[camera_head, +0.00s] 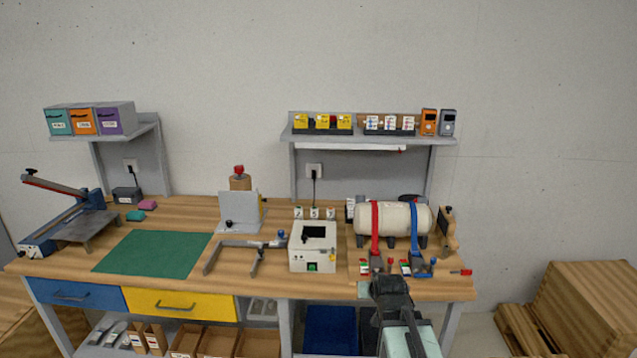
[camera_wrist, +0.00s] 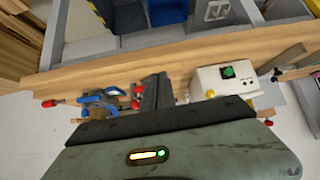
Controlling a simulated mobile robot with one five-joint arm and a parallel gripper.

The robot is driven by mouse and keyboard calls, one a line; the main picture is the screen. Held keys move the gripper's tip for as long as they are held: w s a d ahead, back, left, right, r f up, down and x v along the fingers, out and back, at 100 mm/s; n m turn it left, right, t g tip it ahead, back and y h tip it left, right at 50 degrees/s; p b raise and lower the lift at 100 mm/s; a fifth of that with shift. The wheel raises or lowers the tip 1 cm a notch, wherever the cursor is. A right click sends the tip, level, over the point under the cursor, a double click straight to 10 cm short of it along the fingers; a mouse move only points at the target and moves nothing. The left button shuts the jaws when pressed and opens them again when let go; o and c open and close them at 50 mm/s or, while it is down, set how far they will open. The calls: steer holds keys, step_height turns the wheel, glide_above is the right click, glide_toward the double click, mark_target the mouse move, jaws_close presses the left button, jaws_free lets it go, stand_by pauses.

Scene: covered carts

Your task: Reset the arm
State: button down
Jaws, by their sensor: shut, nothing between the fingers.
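My gripper (camera_head: 388,284) is at the front right edge of the workbench, below the cream tank in the head view. In the wrist view, its dark fingers (camera_wrist: 155,92) are together with nothing between them. The fingers point toward the bench front, between the red and blue strap clamps and the white box. I cannot tell whether the fingertips touch the bench. The gripper and forearm hide part of the bench edge and the lower shelf.
The workbench (camera_head: 165,287) holds a cream tank (camera_head: 395,218) with red and blue straps, a white box (camera_head: 313,250), a grey bracket (camera_head: 238,212) and a green mat (camera_head: 150,254). Wooden crates (camera_head: 588,300) stand at right. The floor between bench and crates is clear.

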steer(key=s+a+f+g, duration=0.1)
steer(key=s+f+g, duration=0.2)
steer(key=s, duration=0.6)
steer(key=s+a+f+g, duration=0.2)
steer(key=s+f+g, duration=0.2)
steer(key=s+g, duration=0.2)
steer(key=s, duration=0.2)
steer(key=shift+s+a, duration=0.2)
steer(key=shift+s, duration=0.15)
steer(key=shift+f, duration=0.1)
